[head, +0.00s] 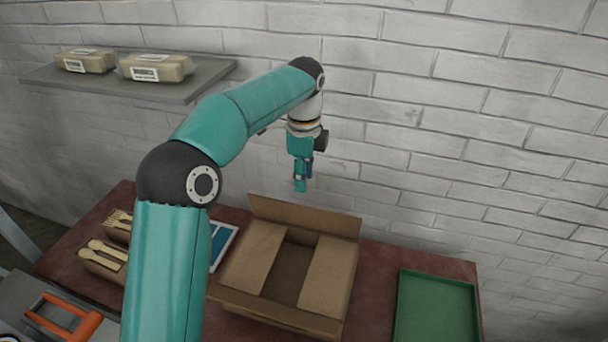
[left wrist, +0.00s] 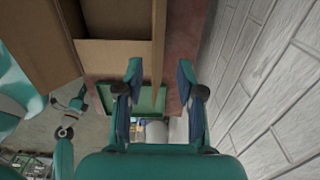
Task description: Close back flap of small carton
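The small cardboard carton (head: 343,289) stands on the red-brown table in the head view. Its two side flaps are folded inward, with a gap between them. Its back flap (head: 305,217) stands up, leaning slightly backward. The front flap (head: 275,312) sticks out toward me. My left gripper (head: 302,183) is above and behind the back flap, near the wall. In the left wrist view its fingers (left wrist: 160,85) are apart and empty, and the back flap's edge (left wrist: 158,45) is just ahead. Part of my right gripper (left wrist: 72,116) shows small at the left there.
A green tray (head: 400,310) lies right of the carton. Boxes of wooden cutlery (head: 102,256) and a blue-and-white item (head: 222,246) are to its left. A brick wall (head: 450,130) rises close behind. A shelf (head: 130,81) holds wrapped packs. An orange-handled device (head: 75,322) is at lower left.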

